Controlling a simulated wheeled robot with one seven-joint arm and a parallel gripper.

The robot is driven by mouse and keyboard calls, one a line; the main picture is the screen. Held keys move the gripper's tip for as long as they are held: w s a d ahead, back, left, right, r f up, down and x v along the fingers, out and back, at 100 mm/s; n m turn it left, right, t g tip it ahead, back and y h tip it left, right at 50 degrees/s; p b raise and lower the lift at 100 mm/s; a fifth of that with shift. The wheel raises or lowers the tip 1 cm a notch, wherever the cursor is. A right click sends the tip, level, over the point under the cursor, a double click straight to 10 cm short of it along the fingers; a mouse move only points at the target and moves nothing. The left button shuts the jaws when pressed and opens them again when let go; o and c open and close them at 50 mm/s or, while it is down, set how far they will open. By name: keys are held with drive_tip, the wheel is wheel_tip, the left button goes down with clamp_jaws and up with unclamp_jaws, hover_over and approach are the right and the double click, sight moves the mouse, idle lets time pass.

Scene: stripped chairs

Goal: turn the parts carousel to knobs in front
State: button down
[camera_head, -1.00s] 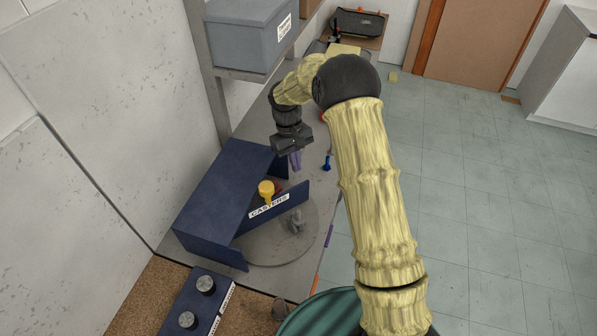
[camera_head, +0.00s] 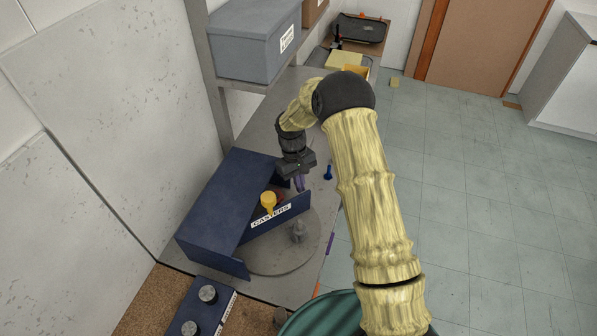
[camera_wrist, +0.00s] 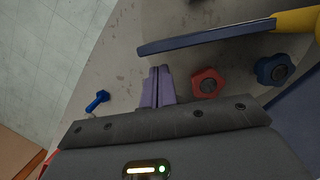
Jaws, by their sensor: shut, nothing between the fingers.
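The parts carousel is a round grey turntable (camera_head: 275,262) with a dark blue housing (camera_head: 222,205) and an upright blue panel labelled CASTERS (camera_head: 271,215), which faces the front. A grey part (camera_head: 298,232) stands on the disc before the panel. A yellow part (camera_head: 268,199) shows behind it. My gripper (camera_head: 300,186) is shut and empty, with purple fingers, by the panel's far right end. In the wrist view my gripper (camera_wrist: 160,70) sits beside a red knob (camera_wrist: 207,83); a blue knob (camera_wrist: 274,70) lies further right. The panel edge (camera_wrist: 205,36) is close to the fingertips; I cannot tell whether they touch.
A small blue bolt-like part (camera_head: 328,172) lies on the bench right of my gripper. A shelf with a grey bin (camera_head: 255,45) stands behind. Open floor (camera_head: 470,200) lies right.

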drive_tip(key=shift+p+x, duration=0.6)
drive_tip(key=shift+x, duration=1.6)
drive_tip(key=shift+s+d+m, duration=0.35)
drive_tip(key=shift+s+m, duration=0.1)
drive_tip(key=shift+m, duration=0.05)
